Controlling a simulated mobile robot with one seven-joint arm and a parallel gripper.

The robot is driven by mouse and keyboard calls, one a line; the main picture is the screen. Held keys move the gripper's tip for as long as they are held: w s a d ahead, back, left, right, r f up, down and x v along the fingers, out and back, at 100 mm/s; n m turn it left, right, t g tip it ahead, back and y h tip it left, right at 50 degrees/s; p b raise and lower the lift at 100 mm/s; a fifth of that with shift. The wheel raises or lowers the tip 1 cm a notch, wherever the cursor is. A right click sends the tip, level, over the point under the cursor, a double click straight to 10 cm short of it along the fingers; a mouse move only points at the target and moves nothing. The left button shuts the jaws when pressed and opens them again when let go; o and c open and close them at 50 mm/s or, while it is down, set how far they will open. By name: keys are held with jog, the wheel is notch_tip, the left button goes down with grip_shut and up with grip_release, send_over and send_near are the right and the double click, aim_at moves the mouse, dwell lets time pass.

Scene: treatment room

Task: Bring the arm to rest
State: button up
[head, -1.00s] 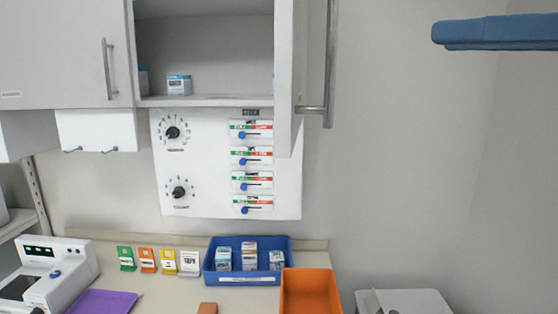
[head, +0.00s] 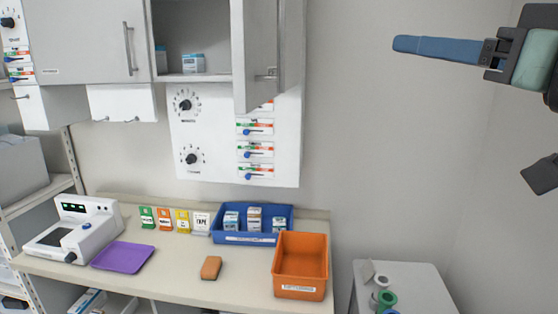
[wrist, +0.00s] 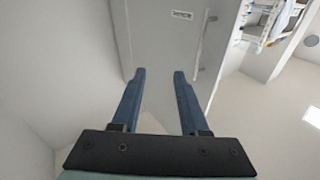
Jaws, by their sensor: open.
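My gripper (head: 440,50) is raised at the upper right of the head view, in front of the bare wall. Its blue fingers point left, and from the side they overlap into one bar. In the wrist view my gripper (wrist: 158,95) has its two blue fingers spread apart with nothing between them. It is open and empty. Beyond the fingertips, the wrist view shows a grey cabinet door (wrist: 165,45) with a label and a handle. Part of my arm shows at the right edge of the head view.
A wall cabinet door (head: 268,50) stands open, jutting into the room. Below, the counter (head: 170,275) holds a blue bin (head: 255,238), an orange bin (head: 300,292), a purple tray (head: 123,257) and a white device (head: 75,230). A white cart (head: 410,275) with rolls stands at lower right.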

jog(key=a+f+m+t+h, duration=0.1)
jog(key=a+m+t+h, duration=0.2)
jog(key=a+t+h, duration=0.35)
jog(key=s+a+r+m+t+h, duration=0.1)
jog(key=s+a+r+t, duration=0.1)
jog(key=s+a, duration=0.7)
jog(key=s+t, duration=0.1)
jog(key=s, duration=0.1)
jog(key=shift+s+r+t, duration=0.3)
jog(key=shift+s+t, duration=0.05)
jog(key=shift+s, duration=0.05)
